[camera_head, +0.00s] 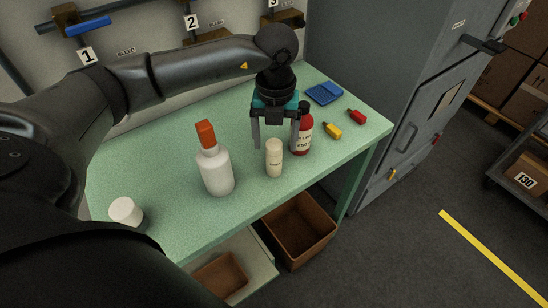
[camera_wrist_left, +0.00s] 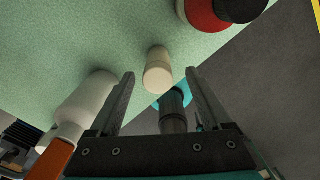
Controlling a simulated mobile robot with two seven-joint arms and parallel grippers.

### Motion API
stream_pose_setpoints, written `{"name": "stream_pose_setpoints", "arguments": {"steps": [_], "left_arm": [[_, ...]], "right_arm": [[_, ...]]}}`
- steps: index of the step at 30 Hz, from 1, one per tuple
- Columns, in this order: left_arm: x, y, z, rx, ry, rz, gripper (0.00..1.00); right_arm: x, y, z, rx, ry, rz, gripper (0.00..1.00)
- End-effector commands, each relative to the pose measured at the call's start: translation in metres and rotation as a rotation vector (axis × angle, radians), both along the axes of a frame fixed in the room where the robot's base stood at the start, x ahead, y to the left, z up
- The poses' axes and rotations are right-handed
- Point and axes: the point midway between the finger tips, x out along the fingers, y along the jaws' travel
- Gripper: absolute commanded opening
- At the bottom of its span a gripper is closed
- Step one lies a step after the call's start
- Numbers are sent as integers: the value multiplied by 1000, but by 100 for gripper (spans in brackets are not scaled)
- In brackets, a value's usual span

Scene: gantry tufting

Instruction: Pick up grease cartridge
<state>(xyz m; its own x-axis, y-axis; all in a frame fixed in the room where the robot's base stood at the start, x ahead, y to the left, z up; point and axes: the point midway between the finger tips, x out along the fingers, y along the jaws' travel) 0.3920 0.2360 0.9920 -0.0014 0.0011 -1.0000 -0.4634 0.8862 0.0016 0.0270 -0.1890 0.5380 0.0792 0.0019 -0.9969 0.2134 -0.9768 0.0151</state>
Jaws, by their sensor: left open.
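A small cream cylinder with a printed label, apparently the grease cartridge (camera_head: 274,158), stands upright on the green bench. My left gripper (camera_head: 275,143) is open above and behind it, fingers pointing down, with nothing between them. In the left wrist view the cartridge (camera_wrist_left: 158,69) shows end-on between and beyond the two fingertips (camera_wrist_left: 161,77). I cannot tell whether a finger touches it. My right gripper is not in view.
A red bottle (camera_head: 302,140) stands close right of the cartridge; a white bottle with an orange top (camera_head: 216,172) stands to its left. A white cap-like piece (camera_head: 126,211), a blue item (camera_head: 324,93) and small yellow (camera_head: 332,130) and red (camera_head: 357,116) pieces lie on the bench (camera_head: 165,190).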

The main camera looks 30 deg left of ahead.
Motion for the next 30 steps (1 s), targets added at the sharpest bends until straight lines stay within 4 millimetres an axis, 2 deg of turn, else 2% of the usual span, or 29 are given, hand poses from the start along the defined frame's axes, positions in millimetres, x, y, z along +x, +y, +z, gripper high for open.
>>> {"name": "stream_pose_setpoints", "arguments": {"steps": [5, 12, 21, 23, 30], "left_arm": [[-2, 1, -14, 0, 1, 0, 82], [-4, 1, -48, -2, 0, 1, 82], [-4, 1, -55, -2, -2, 0, 82], [-4, 1, -55, -2, -2, 0, 77], [-4, 1, -54, -2, -2, 0, 50]], "right_arm": [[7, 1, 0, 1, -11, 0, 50], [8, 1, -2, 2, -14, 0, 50], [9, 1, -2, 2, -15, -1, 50], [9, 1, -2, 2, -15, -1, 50], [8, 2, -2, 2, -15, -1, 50]]}}
